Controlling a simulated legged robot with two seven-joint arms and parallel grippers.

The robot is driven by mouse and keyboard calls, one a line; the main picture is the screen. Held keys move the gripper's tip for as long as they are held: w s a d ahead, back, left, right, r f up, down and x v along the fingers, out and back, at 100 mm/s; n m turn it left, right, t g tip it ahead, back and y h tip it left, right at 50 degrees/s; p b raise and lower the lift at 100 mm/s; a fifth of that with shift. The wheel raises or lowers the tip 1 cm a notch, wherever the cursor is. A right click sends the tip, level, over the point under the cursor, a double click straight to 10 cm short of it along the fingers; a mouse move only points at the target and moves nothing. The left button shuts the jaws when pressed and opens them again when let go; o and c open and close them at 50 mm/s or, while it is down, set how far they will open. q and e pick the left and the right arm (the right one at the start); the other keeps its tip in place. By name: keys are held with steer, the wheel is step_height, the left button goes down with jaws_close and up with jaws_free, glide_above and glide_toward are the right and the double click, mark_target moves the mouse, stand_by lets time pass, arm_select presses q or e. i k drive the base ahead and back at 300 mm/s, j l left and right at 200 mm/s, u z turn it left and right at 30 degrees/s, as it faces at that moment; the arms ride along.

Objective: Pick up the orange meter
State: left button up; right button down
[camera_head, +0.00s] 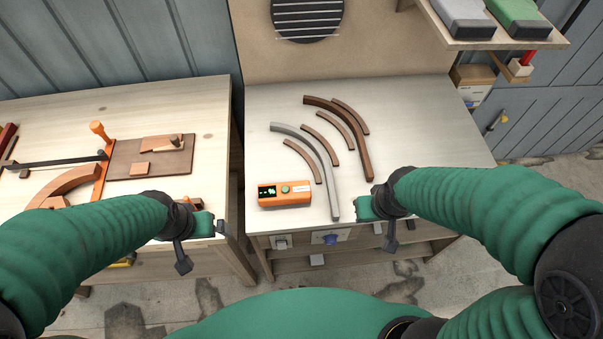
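The orange meter (285,194) lies flat near the front left corner of the pale table in the middle. It is a small box with a dark display and a green button on top. My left gripper (206,245) is in front of the gap between the two tables, left of the meter and apart from it. Its two dark fingers are spread and nothing is between them. My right gripper (374,222) is at the table's front edge, right of the meter and apart from it. Its fingers are partly hidden, but a gap shows between them and no object is held.
Curved brown strips (342,131) and a grey curved strip (318,160) lie right of and behind the meter. A wooden workbench (60,115) with clamped wood stands at the left. A shelf (480,40) hangs at the upper right. The right part of the pale table is clear.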

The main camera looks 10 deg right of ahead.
mark_target(269, 195)
steer(key=j+z, duration=0.2)
steer(key=z, duration=0.15)
steer(key=j+z, duration=0.2)
steer(key=z, duration=0.2)
steer(key=j+z, duration=0.2)
steer(key=z, duration=0.15)
